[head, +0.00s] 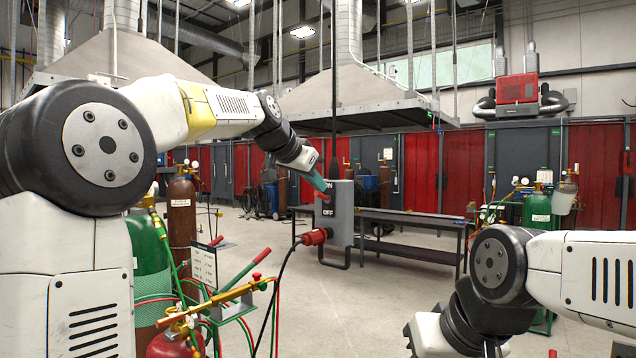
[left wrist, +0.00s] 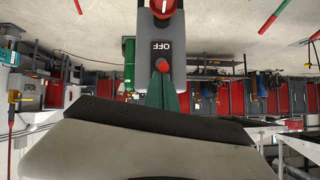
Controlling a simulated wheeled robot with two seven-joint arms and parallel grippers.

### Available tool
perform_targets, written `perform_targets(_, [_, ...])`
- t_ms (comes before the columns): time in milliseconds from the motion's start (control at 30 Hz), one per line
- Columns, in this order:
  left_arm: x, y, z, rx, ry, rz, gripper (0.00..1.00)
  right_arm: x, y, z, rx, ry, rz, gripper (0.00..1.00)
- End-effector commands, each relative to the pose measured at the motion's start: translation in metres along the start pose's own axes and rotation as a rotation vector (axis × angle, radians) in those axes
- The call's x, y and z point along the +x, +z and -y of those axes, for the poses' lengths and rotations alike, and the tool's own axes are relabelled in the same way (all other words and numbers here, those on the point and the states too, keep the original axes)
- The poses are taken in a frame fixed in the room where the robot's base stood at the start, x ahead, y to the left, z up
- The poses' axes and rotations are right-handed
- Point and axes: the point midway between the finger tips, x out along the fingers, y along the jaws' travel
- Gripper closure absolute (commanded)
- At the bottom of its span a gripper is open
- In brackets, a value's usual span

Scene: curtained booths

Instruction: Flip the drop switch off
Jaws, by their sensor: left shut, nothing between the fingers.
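The drop switch is a grey box (head: 342,226) hanging on a dark cable, with ON at its top and OFF on its front. My left gripper (head: 324,188) is shut, its green fingers at the box's upper left, partly covering the ON end. In the left wrist view, which is upside down, the box (left wrist: 178,27) shows the OFF label and a small red lever (left wrist: 163,65) right at the green fingertips (left wrist: 163,80). I cannot tell contact or the lever's setting. My right gripper (head: 440,338) is at the bottom, its fingers out of sight.
A red plug (head: 314,237) with a black cable sticks out of the box's lower left. A dark bench (head: 415,217) stands behind the box. Gas cylinders (head: 181,215) and a torch rack stand at the left. The floor (head: 380,290) below is open.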

Motion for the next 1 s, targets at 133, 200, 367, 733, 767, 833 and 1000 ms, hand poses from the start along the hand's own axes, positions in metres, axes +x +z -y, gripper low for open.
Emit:
perform_targets(133, [-0.001, 0.004, 0.0, -0.003, -0.009, -0.034, 1.0, 0.0, 0.0, 0.0, 0.0, 0.0, 0.0, 1.0])
perform_targets(200, [-0.001, 0.006, -0.001, -0.002, -0.011, -0.049, 1.0, 0.0, 0.0, 0.0, 0.0, 0.0, 0.0, 1.0])
perform_targets(367, [-0.001, 0.013, -0.002, -0.004, -0.011, -0.048, 1.0, 0.0, 0.0, 0.0, 0.0, 0.0, 0.0, 1.0])
perform_targets(733, [0.004, 0.035, -0.007, -0.003, -0.01, -0.047, 1.0, 0.0, 0.0, 0.0, 0.0, 0.0, 0.0, 1.0])
perform_targets(767, [0.003, 0.034, -0.006, -0.002, -0.01, -0.048, 1.0, 0.0, 0.0, 0.0, 0.0, 0.0, 0.0, 1.0])
perform_targets(833, [0.003, 0.034, -0.006, -0.002, -0.01, -0.048, 1.0, 0.0, 0.0, 0.0, 0.0, 0.0, 0.0, 1.0])
perform_targets(1000, [0.003, 0.033, -0.006, -0.002, -0.009, -0.048, 1.0, 0.0, 0.0, 0.0, 0.0, 0.0, 0.0, 1.0])
